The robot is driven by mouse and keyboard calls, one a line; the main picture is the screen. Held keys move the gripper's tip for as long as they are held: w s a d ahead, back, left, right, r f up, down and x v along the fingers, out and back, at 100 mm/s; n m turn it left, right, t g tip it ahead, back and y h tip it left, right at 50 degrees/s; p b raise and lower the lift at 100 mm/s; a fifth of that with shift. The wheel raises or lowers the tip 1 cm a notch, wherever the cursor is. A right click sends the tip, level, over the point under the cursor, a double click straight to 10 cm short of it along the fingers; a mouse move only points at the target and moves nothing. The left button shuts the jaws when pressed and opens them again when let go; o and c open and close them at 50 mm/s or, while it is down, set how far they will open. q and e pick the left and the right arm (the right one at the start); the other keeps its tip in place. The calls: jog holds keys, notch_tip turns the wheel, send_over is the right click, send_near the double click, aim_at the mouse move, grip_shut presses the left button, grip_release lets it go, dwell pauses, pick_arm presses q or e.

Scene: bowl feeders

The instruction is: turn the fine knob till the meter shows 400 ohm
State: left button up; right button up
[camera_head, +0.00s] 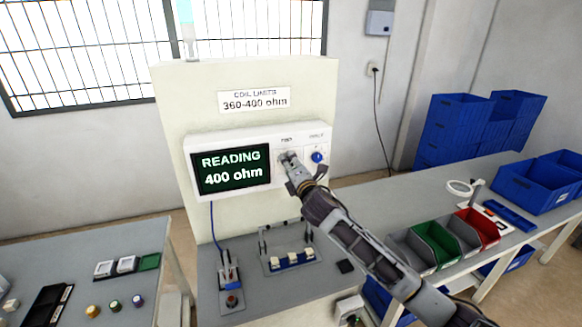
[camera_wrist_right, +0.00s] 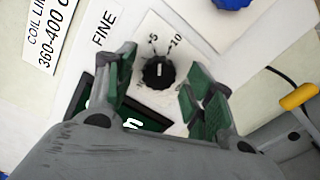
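The meter (camera_head: 190,150) stands on a pale panel, and its dark screen (camera_head: 232,168) reads 400 ohm. The fine knob (camera_wrist_right: 158,72) is black with a white pointer mark, on a white dial plate beside the FINE label (camera_wrist_right: 105,30). My right gripper (camera_head: 288,158) is at the meter's front, hiding the fine knob in the head view. In the right wrist view its green-padded fingers are open on either side of the knob, with gaps showing between pads and knob. My left gripper is in neither view.
A blue knob (camera_head: 317,157) sits close to the right of my gripper; it shows at the top of the wrist view (camera_wrist_right: 232,3). A sign (camera_head: 254,99) above the meter reads 360-400 ohm. Fixtures (camera_head: 290,258) stand on the bench below, and coloured bins (camera_head: 436,243) to the right.

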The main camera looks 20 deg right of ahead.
jog(key=shift+s, duration=0.15)
jog(key=s, duration=1.1)
jog(key=shift+s+d, duration=0.2)
jog(key=shift+s, duration=0.15)
dwell(0.3)
jog(key=shift+f, duration=0.1)
dwell(0.8)
